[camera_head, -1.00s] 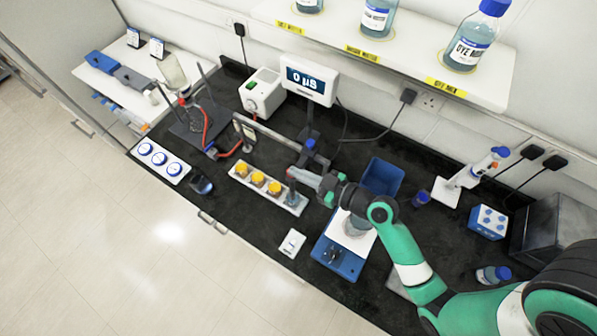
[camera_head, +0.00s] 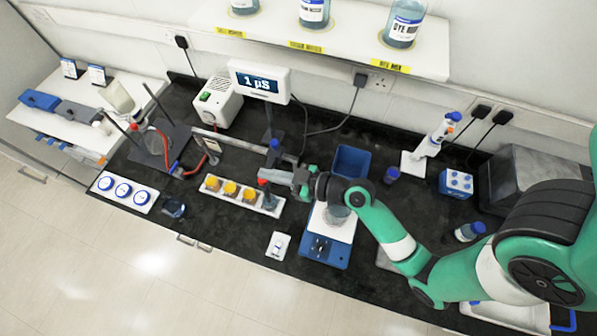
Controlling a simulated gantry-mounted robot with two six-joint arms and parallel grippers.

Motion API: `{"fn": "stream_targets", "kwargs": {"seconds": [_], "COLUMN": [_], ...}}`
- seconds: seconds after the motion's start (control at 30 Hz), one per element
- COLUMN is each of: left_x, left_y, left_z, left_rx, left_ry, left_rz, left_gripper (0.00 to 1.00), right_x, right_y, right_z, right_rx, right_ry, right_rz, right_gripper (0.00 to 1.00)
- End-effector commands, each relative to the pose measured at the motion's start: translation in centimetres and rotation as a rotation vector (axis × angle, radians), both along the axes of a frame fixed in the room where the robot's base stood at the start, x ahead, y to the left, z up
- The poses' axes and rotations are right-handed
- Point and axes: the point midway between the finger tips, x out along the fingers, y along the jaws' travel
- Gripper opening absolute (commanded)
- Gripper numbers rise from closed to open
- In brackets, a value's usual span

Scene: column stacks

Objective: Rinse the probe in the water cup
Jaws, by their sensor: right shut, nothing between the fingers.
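The meter display (camera_head: 261,81) reads "1 µS" on a post at the back of the bench. My right gripper (camera_head: 267,177) is shut and empty just above that end of the rack. A beaker (camera_head: 338,213) stands on the blue-and-white stirrer (camera_head: 320,248), partly behind my arm. I cannot tell which vessel is the water cup. My left gripper is out of view.
A blue bin (camera_head: 352,160) stands behind my right arm. A clamp stand with glassware (camera_head: 157,143) is at the left. A dark cup (camera_head: 173,207) and a white tray of blue-ringed discs (camera_head: 123,190) are at the front left. A small white switch box (camera_head: 278,245) sits at the front edge.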

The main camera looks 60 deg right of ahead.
Motion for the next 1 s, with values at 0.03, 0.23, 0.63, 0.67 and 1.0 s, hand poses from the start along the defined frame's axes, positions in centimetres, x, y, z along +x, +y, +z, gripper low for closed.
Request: {"fn": "stream_targets", "kwargs": {"seconds": [0.03,0.23,0.63,0.67,1.0], "left_x": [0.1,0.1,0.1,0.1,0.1], "left_y": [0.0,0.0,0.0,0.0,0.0], "left_z": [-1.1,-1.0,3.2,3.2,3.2], "left_rx": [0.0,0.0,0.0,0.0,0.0], "left_ry": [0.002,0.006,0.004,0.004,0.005], "left_rz": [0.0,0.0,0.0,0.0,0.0], "left_gripper": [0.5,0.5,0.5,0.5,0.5], "right_x": [-1.8,-7.2,-9.1,-9.1,-9.0], "right_y": [-0.3,-0.9,-0.8,-0.8,-0.6], "right_z": [-0.6,1.4,1.7,1.7,1.8], "right_rx": [0.004,0.004,0.003,0.002,0.002], "right_ry": [0.005,0.004,-0.001,-0.001,0.0], "right_rz": [-0.009,-0.013,-0.005,-0.005,0.005], "right_gripper": [0.0,0.0,0.0,0.0,0.0]}}
